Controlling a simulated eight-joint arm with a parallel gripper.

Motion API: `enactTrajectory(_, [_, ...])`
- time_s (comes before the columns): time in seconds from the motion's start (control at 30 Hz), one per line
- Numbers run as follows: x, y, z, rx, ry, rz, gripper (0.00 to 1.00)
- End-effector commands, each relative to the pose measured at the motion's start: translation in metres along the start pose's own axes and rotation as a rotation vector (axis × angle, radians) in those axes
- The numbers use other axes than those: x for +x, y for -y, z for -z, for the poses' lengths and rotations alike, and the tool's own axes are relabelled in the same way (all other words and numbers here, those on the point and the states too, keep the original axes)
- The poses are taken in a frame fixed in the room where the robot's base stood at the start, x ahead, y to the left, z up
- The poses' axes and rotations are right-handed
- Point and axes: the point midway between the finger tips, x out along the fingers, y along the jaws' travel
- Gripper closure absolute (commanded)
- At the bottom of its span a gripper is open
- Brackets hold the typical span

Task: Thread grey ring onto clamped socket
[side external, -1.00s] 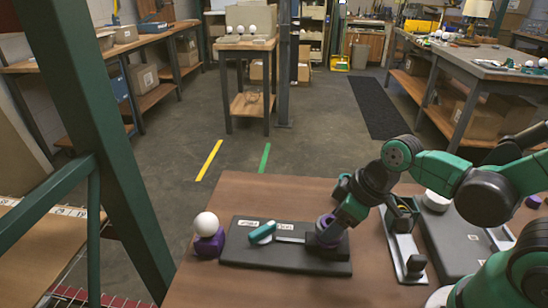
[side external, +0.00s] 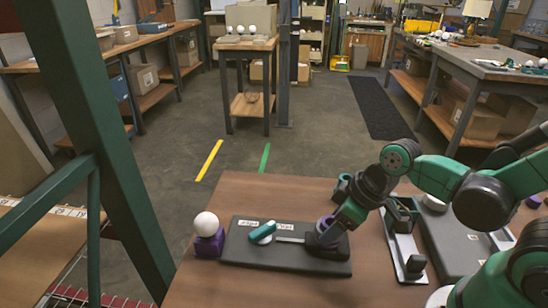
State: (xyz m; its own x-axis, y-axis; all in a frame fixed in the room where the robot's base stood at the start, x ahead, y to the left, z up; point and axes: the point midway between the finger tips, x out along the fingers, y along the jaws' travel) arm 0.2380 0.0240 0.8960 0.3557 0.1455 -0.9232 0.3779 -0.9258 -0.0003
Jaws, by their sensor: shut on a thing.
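My gripper (side external: 328,235) points down over the right part of a dark fixture plate (side external: 240,253) on the wooden table. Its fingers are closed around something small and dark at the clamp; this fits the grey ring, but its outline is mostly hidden. A purple part, seemingly the clamped socket (side external: 324,223), shows right at the fingertips. I cannot tell whether the ring is around the socket or only above it. The clamp's teal lever (side external: 262,231) lies to the left on the same plate.
A white bulb (side external: 206,224) stands in a purple holder (side external: 209,244) left of the plate. A second fixture (side external: 407,252) with a green part stands to the right, and a larger grey plate (side external: 452,248) lies beyond it. The table front is clear.

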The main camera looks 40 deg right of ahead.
Motion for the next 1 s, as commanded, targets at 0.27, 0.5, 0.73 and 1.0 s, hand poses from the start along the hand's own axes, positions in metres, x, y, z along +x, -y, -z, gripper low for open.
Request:
enactTrajectory(0.27, [-0.0001, 0.0000, -0.0002, 0.000, 0.001, 0.000, 0.83])
enactTrajectory(0.5, [0.0003, 0.0000, -0.0004, 0.000, 0.001, 0.000, 1.00])
enactTrajectory(0.73, [0.0017, 0.0000, -0.0012, -0.001, 0.002, 0.000, 1.00])
enactTrajectory(1.0, [0.0018, 0.0003, -0.0015, 0.007, 0.003, -0.004, 1.00])
